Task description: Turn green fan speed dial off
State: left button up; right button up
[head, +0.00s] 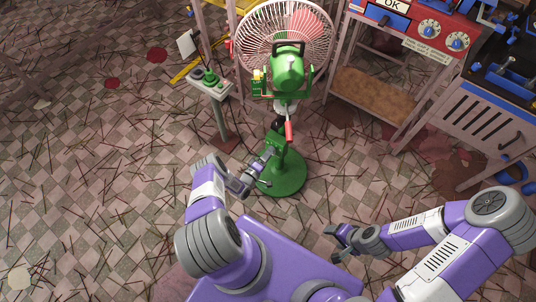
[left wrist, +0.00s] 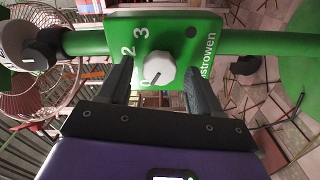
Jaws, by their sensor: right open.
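The green fan (head: 287,68) stands upright on its round green base (head: 289,180), straight ahead in the head view. In the left wrist view, the green dial panel (left wrist: 178,30) carries a white round dial (left wrist: 158,72) beside white numbers. The dial's dark mark points down and left, near what looks like the 0; part of the scale is hidden. My left gripper (head: 266,156) is at the panel on the fan's stand. Its open fingers are on either side of the dial, with gaps visible. My right gripper (head: 343,238) is open and empty, low over the floor.
A post with a control box (head: 210,86) stands left of the fan.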

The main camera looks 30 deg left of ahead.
pick_arm(q)
jog(key=s+p, duration=0.1)
jog(key=s, duration=0.6)
jog(key=shift+s+a+p, duration=0.25)
jog(key=shift+a+p, duration=0.05)
jog(key=shift+p, duration=0.05)
dwell(0.4)
jog(key=w+d+r+m+g+h+p, duration=0.1)
jog(key=w+d+r+m+g+p, duration=0.35)
jog(key=d+r+g, duration=0.4)
jog(key=s+d+r+m+g+p, duration=0.1)
jog(key=s+d+r+m+g, duration=0.3)
jog(key=s+d+r, duration=0.2)
jog(key=s+d+r+m+g+h+p, duration=0.1)
jog(key=s+d+r+g, duration=0.4)
jog(key=s+r, duration=0.5)
jog(key=s+d+m+p, duration=0.1)
jog(key=s+m, duration=0.1)
jog(key=s, duration=0.1)
jog(key=shift+d+m+h, duration=0.25)
jog(key=shift+m+h, duration=0.05)
jog(key=shift+m, duration=0.05)
